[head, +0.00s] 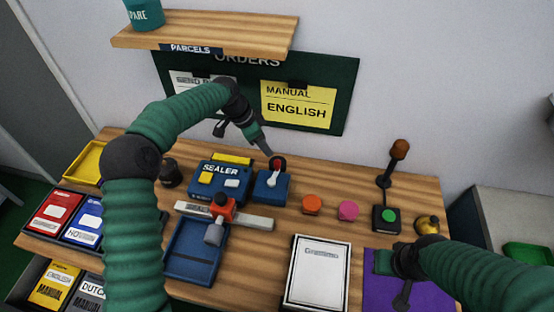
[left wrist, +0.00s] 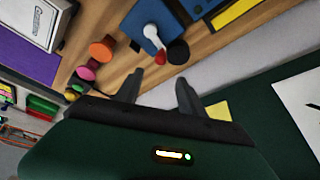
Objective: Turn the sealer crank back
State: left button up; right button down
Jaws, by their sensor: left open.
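The sealer (head: 220,181) is a blue machine on the wooden table, with a yellow and a white button. Right of it is a blue crank box (head: 268,190) with a white crank arm (head: 273,178) and a red and black end near its back edge. In the left wrist view the white crank (left wrist: 152,36) lies on the blue box, just beyond the fingertips. My left gripper (head: 264,147) is above and behind the crank; in the left wrist view its fingers (left wrist: 158,82) are apart with nothing between them. My right gripper (head: 391,277) is over the purple mat, its fingers unclear.
An orange button (head: 312,204), a pink button (head: 348,210) and a lamp post (head: 398,150) stand to the right. An order board (head: 315,75) hangs behind, under a shelf (head: 210,30).

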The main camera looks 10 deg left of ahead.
aim_at(276, 161)
pick_arm(q)
jog(key=p+x, duration=0.1)
jog(key=x, duration=1)
jog(key=shift+w+f, duration=0.2)
jog(key=shift+f, duration=0.2)
jog(key=shift+c, duration=1.3)
grip_shut()
